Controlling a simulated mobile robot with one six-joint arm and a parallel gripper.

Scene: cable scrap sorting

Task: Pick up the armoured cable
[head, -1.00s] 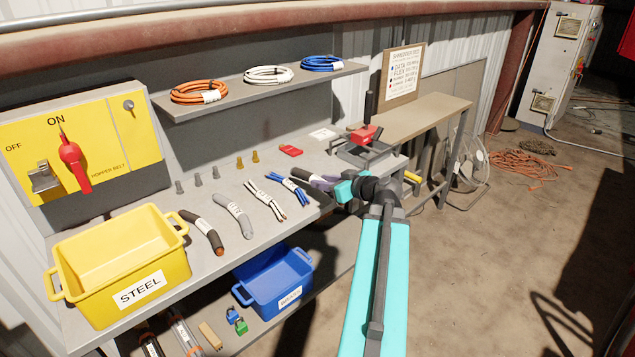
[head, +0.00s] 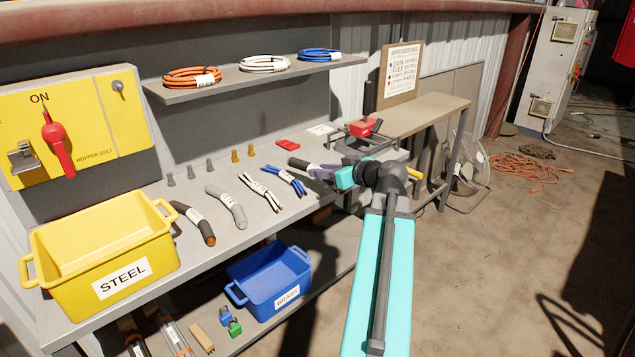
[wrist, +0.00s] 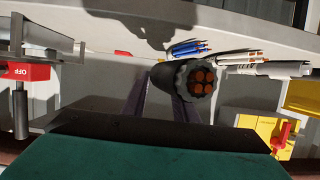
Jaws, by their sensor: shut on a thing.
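My gripper (head: 325,171) is shut on a thick dark cable piece (head: 299,163), above the right part of the bench. In the wrist view the cable (wrist: 195,80) shows end-on between the purple fingers, with a grey ribbed ring around several copper cores. It looks like the armoured cable. Its other end and any label are hidden. A black cable with a copper-coloured end (head: 195,222), a grey cable (head: 227,207), a white cable pair (head: 262,192) and a blue cable bundle (head: 291,181) lie on the bench.
A yellow STEEL bin (head: 65,243) stands on the bench (head: 222,246) at left. A blue bin (head: 262,302) stands on the lower shelf. A red-topped device (head: 362,128) stands near my gripper. Cable coils (head: 265,64) lie on the upper shelf. Open floor is at right.

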